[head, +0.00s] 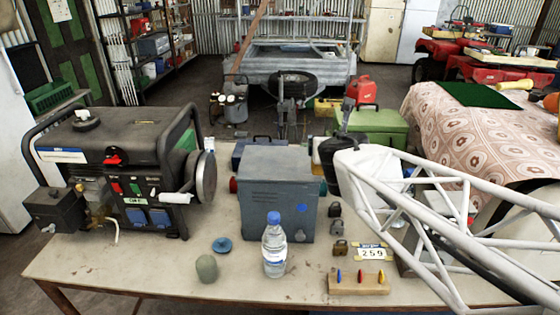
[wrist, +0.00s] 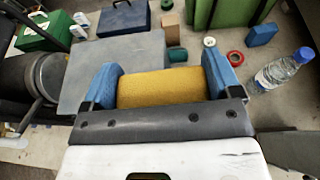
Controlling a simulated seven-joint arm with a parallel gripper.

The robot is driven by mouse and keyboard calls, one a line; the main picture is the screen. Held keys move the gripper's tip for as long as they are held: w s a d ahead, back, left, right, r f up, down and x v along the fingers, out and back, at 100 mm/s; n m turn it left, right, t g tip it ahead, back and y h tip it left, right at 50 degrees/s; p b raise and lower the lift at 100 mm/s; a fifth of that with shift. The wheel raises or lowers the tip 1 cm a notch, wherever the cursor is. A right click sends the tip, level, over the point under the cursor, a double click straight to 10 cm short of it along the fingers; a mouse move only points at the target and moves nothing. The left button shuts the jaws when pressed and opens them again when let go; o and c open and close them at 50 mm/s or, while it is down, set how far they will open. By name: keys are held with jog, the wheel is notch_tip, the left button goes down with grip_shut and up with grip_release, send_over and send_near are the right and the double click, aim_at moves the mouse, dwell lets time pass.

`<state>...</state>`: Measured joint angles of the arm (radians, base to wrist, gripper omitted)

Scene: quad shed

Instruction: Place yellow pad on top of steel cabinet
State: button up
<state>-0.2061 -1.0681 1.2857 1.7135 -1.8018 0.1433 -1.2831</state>
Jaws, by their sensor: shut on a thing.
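In the wrist view, my gripper (wrist: 160,75) has its two blue fingers shut on the yellow pad (wrist: 158,89), one at each end. The flat grey top of the steel cabinet (wrist: 88,65) lies beyond and to the left of the pad, partly hidden by the fingers and pad. The height of the pad above it cannot be told. In the head view the steel cabinet (head: 277,200) stands upright in the middle of the table, a blue-grey box. I cannot make out the pad or fingers there.
A generator (head: 120,170) stands left of the cabinet. A water bottle (head: 274,245) stands close in front of it. The table's front left (head: 110,270) is clear.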

jog(key=s+a+r, duration=0.2)
jog(key=a, duration=0.5)
jog(key=shift+s+a+r+m+h, duration=0.15)
jog(key=shift+a+r+m+h, duration=0.15)
jog(key=shift+a+r+h, duration=0.1)
jog(key=shift+f, duration=0.1)
send_over(281, 150)
jog(key=shift+f, duration=0.7)
jog(key=shift+f, duration=0.1)
dwell(0.3)
jog(key=shift+f, duration=1.7)
jog(key=shift+f, duration=0.1)
jog(key=o, duration=0.7)
